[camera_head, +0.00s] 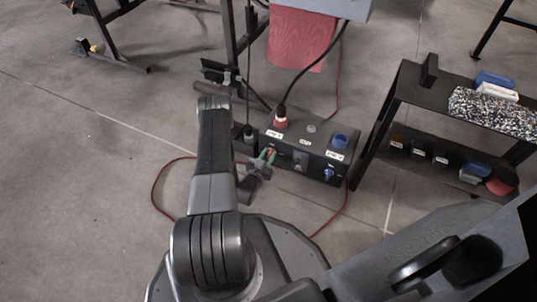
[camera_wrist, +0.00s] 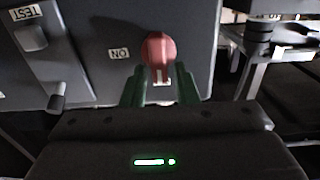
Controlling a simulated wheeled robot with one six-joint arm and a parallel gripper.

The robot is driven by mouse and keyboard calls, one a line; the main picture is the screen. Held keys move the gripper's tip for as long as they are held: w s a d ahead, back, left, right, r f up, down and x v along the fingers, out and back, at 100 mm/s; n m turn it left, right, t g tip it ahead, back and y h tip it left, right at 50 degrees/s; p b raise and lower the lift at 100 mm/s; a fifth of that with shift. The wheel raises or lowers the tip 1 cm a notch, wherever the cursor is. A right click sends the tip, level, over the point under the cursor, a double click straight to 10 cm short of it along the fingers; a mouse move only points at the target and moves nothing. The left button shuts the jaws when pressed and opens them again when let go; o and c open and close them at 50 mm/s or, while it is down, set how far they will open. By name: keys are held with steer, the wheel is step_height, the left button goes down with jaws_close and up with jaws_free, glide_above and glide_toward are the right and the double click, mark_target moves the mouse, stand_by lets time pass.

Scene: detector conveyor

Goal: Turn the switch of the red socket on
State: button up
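The red switch (camera_wrist: 158,50) is a round red knob with a pale marked handle on the dark front panel, with an "ON" label (camera_wrist: 119,53) to its left in the wrist view. My gripper (camera_wrist: 160,78) has two green fingers spread apart, one on each side of the knob's lower part; I cannot tell whether they touch it. In the head view my gripper (camera_head: 267,155) is at the left part of the box's front, hiding most of the red switch. The red socket (camera_head: 281,122) is on top of the black box (camera_head: 308,142) with a black plug in it.
A blue socket (camera_head: 340,141) and blue switch (camera_head: 328,174) are on the box's right part. A "TEST" label (camera_wrist: 22,12) and grey part are left of the knob. A black shelf (camera_head: 405,92) stands right. A red cable (camera_head: 154,190) lies on the floor.

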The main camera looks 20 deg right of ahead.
jaws_close()
steer(key=m, duration=0.3)
steer(key=shift+s+d+m, duration=0.2)
steer(key=shift+m, duration=0.2)
steer(key=m, duration=0.4)
steer(key=f+m, duration=0.1)
steer(key=m, duration=0.4)
steer(key=s+m, duration=0.1)
steer(key=m, duration=0.3)
steer(key=shift+d+f+m, duration=0.4)
steer(key=shift+m, duration=0.3)
